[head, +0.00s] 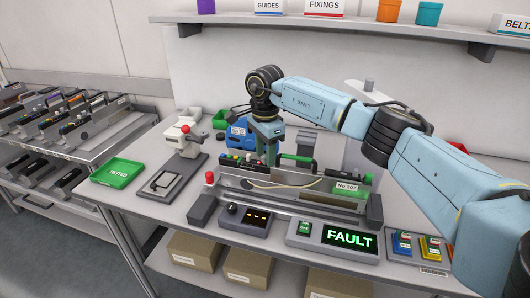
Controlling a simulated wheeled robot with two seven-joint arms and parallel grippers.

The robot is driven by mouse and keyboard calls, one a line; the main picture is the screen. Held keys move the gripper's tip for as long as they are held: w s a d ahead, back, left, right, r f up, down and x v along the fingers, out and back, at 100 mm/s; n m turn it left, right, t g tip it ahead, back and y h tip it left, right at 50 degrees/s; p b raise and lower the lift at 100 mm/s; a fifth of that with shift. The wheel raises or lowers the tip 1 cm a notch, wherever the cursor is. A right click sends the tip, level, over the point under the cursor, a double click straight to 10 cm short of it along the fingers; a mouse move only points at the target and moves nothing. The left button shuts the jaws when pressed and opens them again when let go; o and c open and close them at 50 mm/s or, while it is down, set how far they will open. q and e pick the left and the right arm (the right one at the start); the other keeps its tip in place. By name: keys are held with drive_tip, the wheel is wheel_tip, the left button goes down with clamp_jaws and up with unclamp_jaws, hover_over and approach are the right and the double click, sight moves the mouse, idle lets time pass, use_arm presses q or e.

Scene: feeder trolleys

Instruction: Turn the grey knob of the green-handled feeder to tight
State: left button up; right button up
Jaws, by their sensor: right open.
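A feeder (325,170) with green parts lies in the long grey fixture on the bench, with a green tag reading "No 307" (347,187) at its right end. A row of small coloured knobs (238,160) shows along its left part. I cannot make out which one is the grey knob, nor its setting. My right gripper (268,161) points down, open, just over or behind the feeder near these knobs. Its fingertips are small and partly hidden, so I cannot tell whether they touch a knob. My left gripper is not in view.
A lit box reads "FAULT" (348,239) at the bench front, beside a small control box (244,220). A red-knobbed press (184,152) and a green "TESTED" tray (117,172) stand left. A trolley (92,143) holds several feeders. A shelf (350,21) hangs above.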

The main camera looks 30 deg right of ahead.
clamp_jaws()
idle(0.3)
